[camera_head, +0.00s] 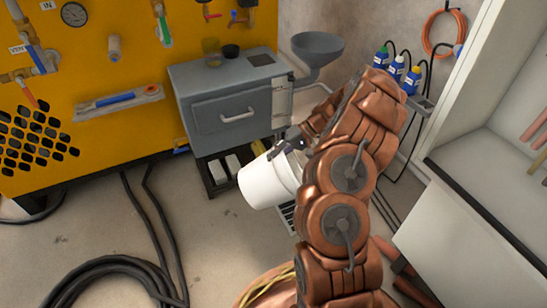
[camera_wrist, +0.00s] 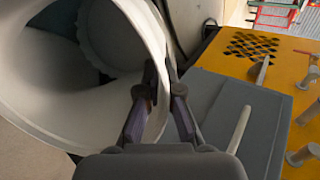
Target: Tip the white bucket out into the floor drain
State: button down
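The white bucket (camera_head: 266,182) hangs tilted in front of the grey cabinet, with its right side hidden behind my arm. My gripper (camera_head: 294,140) is at its upper rim. In the wrist view my gripper (camera_wrist: 160,92) has its fingers on either side of the wall of the bucket (camera_wrist: 112,95), closed on the rim. The wide mouth faces the wrist camera, with shaded grey inside; I cannot tell whether anything is in it. The floor drain (camera_head: 288,217) shows as a dark slotted grate just below the bucket, mostly hidden by the bucket and my arm.
The grey cabinet (camera_head: 228,108) with a handle stands behind the bucket, with a grey funnel (camera_head: 318,46) to its right. Black hoses (camera_head: 118,268) lie on the floor at left. A yellow panel (camera_head: 130,50) is behind. White shelving (camera_head: 470,200) stands at right.

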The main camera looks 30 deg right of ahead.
aim_at(282, 152)
jog(key=shift+s+d+r+y+b, duration=0.1)
jog(key=shift+d+r+y+b, duration=0.15)
jog(key=shift+d+y+b, duration=0.2)
jog(key=shift+s+d+r+t+y+b, duration=0.2)
jog(key=shift+s+d+r+y+b, duration=0.05)
jog(key=shift+d+r+y+b, duration=0.25)
jog(key=shift+s+d+r+t+y+b, duration=0.25)
jog(key=shift+d+r+b, duration=0.1)
jog(key=shift+d, duration=0.25)
jog(key=shift+d+b, duration=0.3)
jog(key=shift+s+d+r+t+y+b, duration=0.2)
jog(key=shift+s+d+r+y, duration=0.1)
jog(key=shift+d+y, duration=0.3)
jog(key=shift+s+d+r+t+y+b, duration=0.1)
jog(key=shift+s+d+r+y+b, duration=0.15)
jog(key=shift+d+y, duration=0.35)
jog(key=shift+r+n, duration=0.1)
jog(key=shift+n, duration=0.2)
